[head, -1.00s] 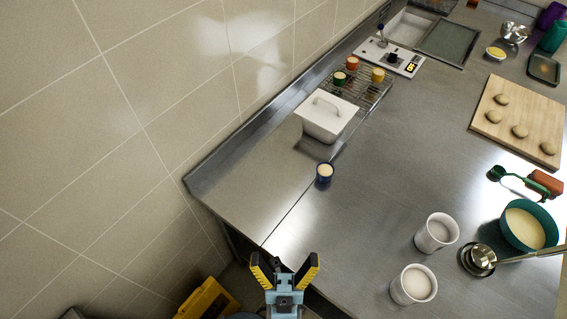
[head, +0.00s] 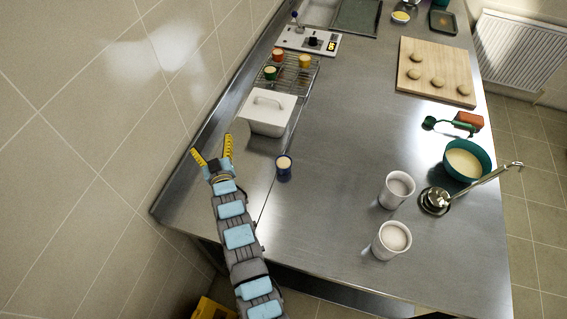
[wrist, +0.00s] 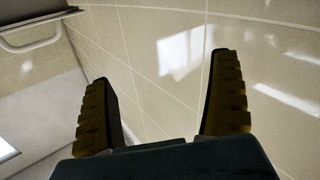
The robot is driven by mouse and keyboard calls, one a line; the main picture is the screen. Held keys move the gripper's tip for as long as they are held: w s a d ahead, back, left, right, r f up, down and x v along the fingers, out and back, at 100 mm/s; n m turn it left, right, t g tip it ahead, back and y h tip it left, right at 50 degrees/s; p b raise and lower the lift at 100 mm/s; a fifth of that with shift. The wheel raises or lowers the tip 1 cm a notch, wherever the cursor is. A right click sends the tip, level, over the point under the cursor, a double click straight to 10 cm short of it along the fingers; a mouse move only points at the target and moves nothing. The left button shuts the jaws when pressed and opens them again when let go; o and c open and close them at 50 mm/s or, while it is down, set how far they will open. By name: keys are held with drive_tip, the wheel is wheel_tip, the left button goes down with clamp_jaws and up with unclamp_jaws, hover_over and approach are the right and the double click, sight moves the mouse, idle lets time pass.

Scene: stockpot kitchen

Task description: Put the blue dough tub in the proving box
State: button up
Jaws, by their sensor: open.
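The blue dough tub (head: 284,169), a small cup with pale dough, stands alone on the steel counter. A white lidded box with a handle (head: 268,112), apparently the proving box, stands behind it with its lid on; its inside is hidden. My gripper (head: 212,153) is open and empty, to the left of the blue tub and front-left of the box, near the tiled wall. In the wrist view my spread fingers (wrist: 165,105) have only wall between them. The white box's handle (wrist: 30,38) shows at the upper left there.
A wire rack (head: 293,75) behind the box holds orange, yellow and green tubs. Two white cups (head: 392,240), a teal bowl (head: 468,160) and a ladle (head: 436,200) stand to the right. A dough board (head: 436,72) lies at the back right. The middle counter is clear.

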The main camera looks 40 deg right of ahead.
drive_tip(key=w+d+f+g+y+p, duration=0.1)
drive_tip(key=w+d+f+g, duration=0.1)
drive_tip(key=d+g, duration=0.35)
wheel_tip(320, 180, up, 6)
drive_tip(key=n+g+y+p, duration=0.25)
drive_tip(key=g+y, duration=0.35)
drive_tip(key=g, duration=0.4)
hover_over(284, 163)
drive_tip(key=shift+m, duration=0.45)
drive_tip(key=shift+d+f, duration=0.15)
drive_tip(key=shift+f, duration=1.75)
drive_tip(key=shift+d+f, duration=0.15)
drive_tip(key=shift+f, duration=1.8)
drive_tip(key=shift+d+f, duration=0.15)
drive_tip(key=shift+f, duration=1.75)
drive_tip(key=shift+w+f, duration=0.1)
drive_tip(key=shift+a+f+p, duration=0.15)
drive_tip(key=shift+a+f, duration=0.1)
drive_tip(key=shift+f, duration=0.65)
drive_tip(key=shift+a+f+p, duration=0.15)
drive_tip(key=shift+a+f, duration=0.05)
drive_tip(key=shift+f, duration=0.65)
drive_tip(key=shift+w+d+f, duration=0.15)
drive_tip(key=shift+f, duration=0.6)
